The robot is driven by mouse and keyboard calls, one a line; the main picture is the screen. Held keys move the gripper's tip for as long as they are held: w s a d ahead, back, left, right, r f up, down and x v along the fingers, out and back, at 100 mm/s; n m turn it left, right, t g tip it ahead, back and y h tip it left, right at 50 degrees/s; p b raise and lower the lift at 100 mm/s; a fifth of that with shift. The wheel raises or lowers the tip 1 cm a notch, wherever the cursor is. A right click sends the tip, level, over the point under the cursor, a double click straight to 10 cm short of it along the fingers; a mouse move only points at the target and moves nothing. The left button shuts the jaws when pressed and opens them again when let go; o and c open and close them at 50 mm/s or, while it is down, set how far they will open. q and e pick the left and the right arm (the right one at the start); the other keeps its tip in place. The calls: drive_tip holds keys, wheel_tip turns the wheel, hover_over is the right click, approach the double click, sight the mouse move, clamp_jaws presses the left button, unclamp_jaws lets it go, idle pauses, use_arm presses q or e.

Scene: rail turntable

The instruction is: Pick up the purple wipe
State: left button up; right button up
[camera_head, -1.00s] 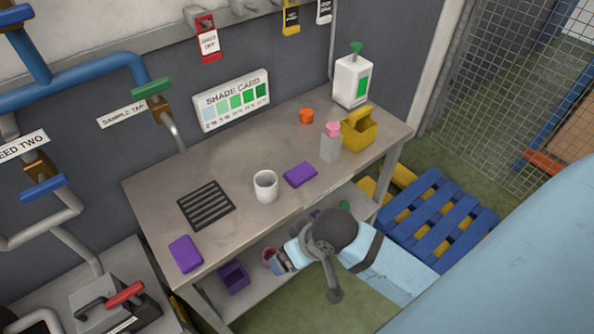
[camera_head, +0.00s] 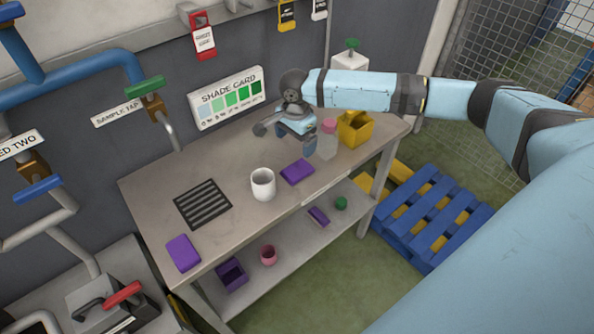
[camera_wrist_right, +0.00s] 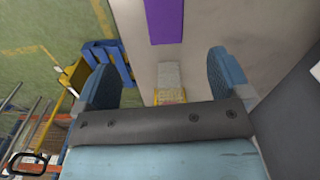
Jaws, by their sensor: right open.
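One flat purple wipe (camera_head: 297,171) lies on the bench top right of the white mug. Another similar flat purple piece (camera_head: 183,253) lies at the bench's left front corner. My right gripper (camera_head: 303,149) hangs over the bench just behind the nearer-to-centre wipe, apart from it. In the right wrist view the open, empty fingers (camera_wrist_right: 164,72) show, with a purple strip (camera_wrist_right: 164,20) beyond them at the top. My left gripper is not in view.
A white mug (camera_head: 263,184), a dark grille (camera_head: 203,204), a pink-capped bottle (camera_head: 327,142) and a yellow caddy (camera_head: 354,128) stand on the bench. The lower shelf (camera_head: 292,238) holds a purple box, a pink cup and other small things. The bench's front middle is clear.

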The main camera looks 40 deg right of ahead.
drive_tip(key=d, duration=0.2)
drive_tip(key=m, duration=0.1)
hover_over(297, 169)
drive_tip(key=f, duration=0.7)
drive_tip(key=shift+s+d+f+p, duration=0.1)
drive_tip(key=shift+d+f+p, duration=0.1)
drive_tip(key=shift+f+p, duration=0.2)
drive_tip(key=f, duration=0.3)
drive_tip(key=f+p, duration=0.1)
drive_tip(key=f, duration=0.1)
drive_tip(key=shift+a, duration=0.25)
drive_tip(key=shift+c, duration=0.3)
drive_tip(key=c, duration=1)
drive_tip(key=shift+r, duration=0.15)
wheel_tip(297, 169, up, 20)
drive_tip(key=b, duration=0.1)
drive_tip(key=shift+b, duration=0.35)
